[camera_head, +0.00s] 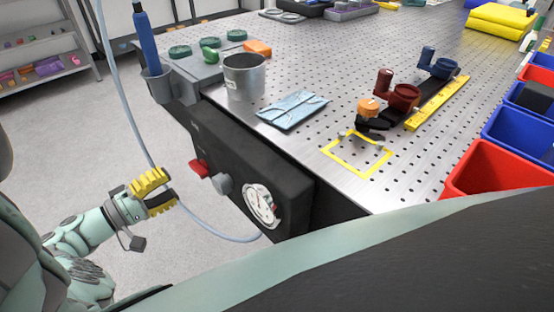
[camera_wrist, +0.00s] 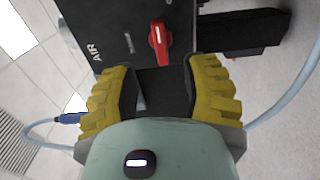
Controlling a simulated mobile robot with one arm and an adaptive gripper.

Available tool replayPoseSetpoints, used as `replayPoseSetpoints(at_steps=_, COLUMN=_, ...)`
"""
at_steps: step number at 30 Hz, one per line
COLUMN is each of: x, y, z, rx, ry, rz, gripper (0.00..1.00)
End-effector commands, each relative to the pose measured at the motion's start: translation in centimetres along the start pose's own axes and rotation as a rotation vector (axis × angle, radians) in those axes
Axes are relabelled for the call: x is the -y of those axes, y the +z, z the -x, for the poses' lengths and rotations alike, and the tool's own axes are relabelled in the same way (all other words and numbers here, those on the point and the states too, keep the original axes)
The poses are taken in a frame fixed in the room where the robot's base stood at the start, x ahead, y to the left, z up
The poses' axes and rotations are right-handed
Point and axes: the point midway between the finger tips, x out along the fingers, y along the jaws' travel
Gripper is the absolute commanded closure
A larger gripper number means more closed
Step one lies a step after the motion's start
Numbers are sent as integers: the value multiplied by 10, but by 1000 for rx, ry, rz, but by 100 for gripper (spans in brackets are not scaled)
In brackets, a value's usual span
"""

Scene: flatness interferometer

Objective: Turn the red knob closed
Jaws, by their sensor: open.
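The red knob (camera_head: 200,167) sits on the front face of a black panel box (camera_head: 247,158) fixed to the table's side. In the wrist view the red knob (camera_wrist: 159,43) shows on the panel (camera_wrist: 120,25), its white-marked handle lying along the picture's vertical, near a label reading AIR. My gripper (camera_head: 160,190) has yellow ribbed fingers and is left of the knob in the head view, apart from it. In the wrist view my gripper (camera_wrist: 163,85) is open and empty, with the knob beyond the gap between its fingertips.
A grey knob (camera_head: 222,184) and a round gauge (camera_head: 262,205) sit right of the red knob. A pale hose (camera_head: 130,105) hangs past my gripper and loops below the panel. The perforated table (camera_head: 330,75) carries a metal cup (camera_head: 244,77). Open floor lies left.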

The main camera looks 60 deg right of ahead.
Motion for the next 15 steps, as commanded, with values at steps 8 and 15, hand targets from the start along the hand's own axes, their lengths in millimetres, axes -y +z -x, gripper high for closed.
replayPoseSetpoints(at_steps=8, x=-1, y=2, z=-55, rx=10, ry=0, rz=-2, gripper=54)
replayPoseSetpoints(at_steps=15, x=0, y=1, z=-79, rx=8, ry=0, rz=-2, gripper=54)
